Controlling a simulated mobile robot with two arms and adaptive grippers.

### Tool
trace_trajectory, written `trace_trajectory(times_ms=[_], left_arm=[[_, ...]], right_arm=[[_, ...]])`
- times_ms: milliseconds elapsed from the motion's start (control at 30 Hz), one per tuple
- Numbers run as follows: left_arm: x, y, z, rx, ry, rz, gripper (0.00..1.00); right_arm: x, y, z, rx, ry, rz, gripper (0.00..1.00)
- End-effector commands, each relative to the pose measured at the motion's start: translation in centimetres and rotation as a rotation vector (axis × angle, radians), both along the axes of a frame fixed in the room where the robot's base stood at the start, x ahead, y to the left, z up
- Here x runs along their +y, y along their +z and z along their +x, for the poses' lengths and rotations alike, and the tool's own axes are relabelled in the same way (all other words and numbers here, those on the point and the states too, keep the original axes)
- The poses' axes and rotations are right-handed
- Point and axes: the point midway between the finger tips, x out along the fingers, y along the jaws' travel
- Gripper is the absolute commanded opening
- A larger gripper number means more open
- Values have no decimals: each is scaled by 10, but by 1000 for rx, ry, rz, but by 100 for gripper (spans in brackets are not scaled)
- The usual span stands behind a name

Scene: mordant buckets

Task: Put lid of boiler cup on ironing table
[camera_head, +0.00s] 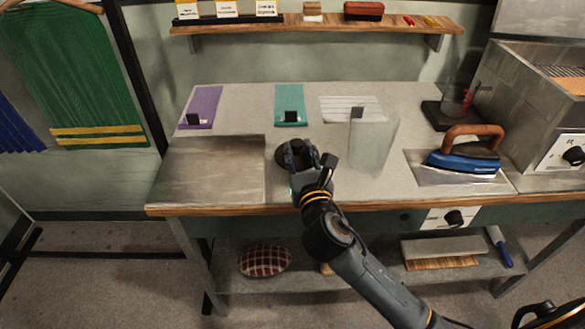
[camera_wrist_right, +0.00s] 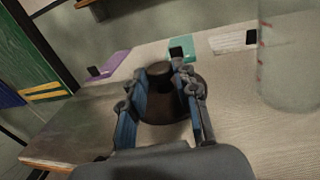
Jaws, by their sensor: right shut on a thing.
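My right gripper (camera_head: 306,153) is shut on a dark round lid (camera_head: 283,156) with a raised knob, over the front middle of the ironing table (camera_head: 240,112). In the right wrist view the lid (camera_wrist_right: 165,112) shows between the fingers of the right gripper (camera_wrist_right: 168,75). The lid looks level and close to the tabletop; I cannot tell whether it touches it. A tall clear cup (camera_head: 372,145) stands upright to the right of the gripper, apart from it. Part of the lid is hidden by the fingers. My left gripper is not in view.
A blue iron (camera_head: 463,161) rests at the table's right, near a glass measuring cup (camera_head: 460,98). Purple (camera_head: 203,100), teal (camera_head: 289,97) and white cloths lie at the back. A bare grey plate (camera_head: 210,170) covers the front left.

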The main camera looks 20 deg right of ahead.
Motion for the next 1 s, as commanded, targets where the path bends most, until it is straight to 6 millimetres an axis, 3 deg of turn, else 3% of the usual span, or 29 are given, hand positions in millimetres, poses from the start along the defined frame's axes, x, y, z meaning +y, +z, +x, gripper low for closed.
trace_trajectory(times_ms=[167, 367, 533, 933, 967, 1000], left_arm=[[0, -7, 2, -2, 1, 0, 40], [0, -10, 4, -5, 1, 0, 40], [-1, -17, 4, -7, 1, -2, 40], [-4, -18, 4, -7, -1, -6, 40], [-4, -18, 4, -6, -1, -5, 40], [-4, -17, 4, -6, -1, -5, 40]], right_arm=[[7, -21, 16, -3, -1, 2, 0], [11, -32, 23, -1, 0, 3, 0], [11, -58, 22, 2, -1, 2, 0], [11, -64, 22, -1, 1, 0, 0], [11, -63, 22, -2, 1, 1, 36], [11, -63, 22, -2, 1, 1, 44]])
